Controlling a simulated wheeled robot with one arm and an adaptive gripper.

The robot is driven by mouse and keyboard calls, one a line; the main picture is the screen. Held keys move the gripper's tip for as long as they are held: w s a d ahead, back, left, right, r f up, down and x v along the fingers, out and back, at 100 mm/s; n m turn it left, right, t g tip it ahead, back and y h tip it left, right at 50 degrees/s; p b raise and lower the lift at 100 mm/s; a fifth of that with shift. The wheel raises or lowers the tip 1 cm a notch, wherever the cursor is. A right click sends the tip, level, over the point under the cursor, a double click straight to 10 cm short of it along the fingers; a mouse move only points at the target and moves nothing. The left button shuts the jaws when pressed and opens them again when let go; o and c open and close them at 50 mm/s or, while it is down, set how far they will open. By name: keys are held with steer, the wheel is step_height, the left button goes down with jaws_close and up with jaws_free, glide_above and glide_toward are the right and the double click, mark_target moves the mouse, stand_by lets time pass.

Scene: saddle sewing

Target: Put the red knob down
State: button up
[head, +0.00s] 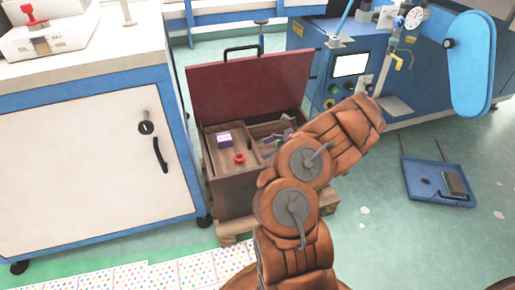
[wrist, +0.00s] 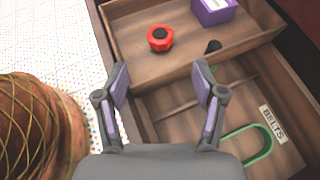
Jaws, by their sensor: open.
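The red knob (head: 239,158) lies in the upper wooden tray (head: 216,172) of an open dark red chest (head: 233,197). In the wrist view the red knob (wrist: 160,39) has a black centre and rests on the tray floor, beyond my fingertips. My gripper (wrist: 162,80) is open, with nothing between its two fingers and a visible gap to the knob. In the head view my gripper is small and partly hidden by my arm over the chest.
A purple box (wrist: 212,10) sits in the tray right of the knob. A lower compartment holds a green loop (wrist: 250,145) beside a BELTS label (wrist: 272,125). The chest's raised lid (head: 248,86) stands behind. A white cabinet (head: 95,170) is on the left.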

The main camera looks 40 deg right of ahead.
steer(key=w+a+r+n+g+y, duration=0.1)
steer(key=w+a+r+n+g, duration=0.1)
steer(key=a+r+n, duration=0.55)
steer(key=w+a+r+n+g+y, duration=0.2)
steer(key=a+r, duration=0.3)
steer(key=a, duration=0.6)
steer(key=s+a+r+n+g+h, duration=0.1)
steer(key=s+a+r+n+g, duration=0.15)
steer(key=a, duration=0.35)
steer(key=s+a+r+n+g, duration=0.2)
steer(key=s+a+r+n, duration=0.15)
steer(key=a, duration=0.35)
steer(key=s+a+r+n+g+h, duration=0.1)
steer(key=s+a+n+g+h, duration=0.35)
steer(key=s, duration=0.85)
steer(key=s+d+f+n+h, duration=0.1)
steer(key=s+n+h, duration=0.2)
steer(key=s, duration=0.5)
steer(key=s+d+n+h, duration=0.1)
steer(key=s+n+h, duration=0.2)
steer(key=s, duration=0.5)
steer(key=shift+d+f+n+t, duration=0.25)
steer(key=shift+f+n+t, duration=0.1)
steer(key=shift+n, duration=0.25)
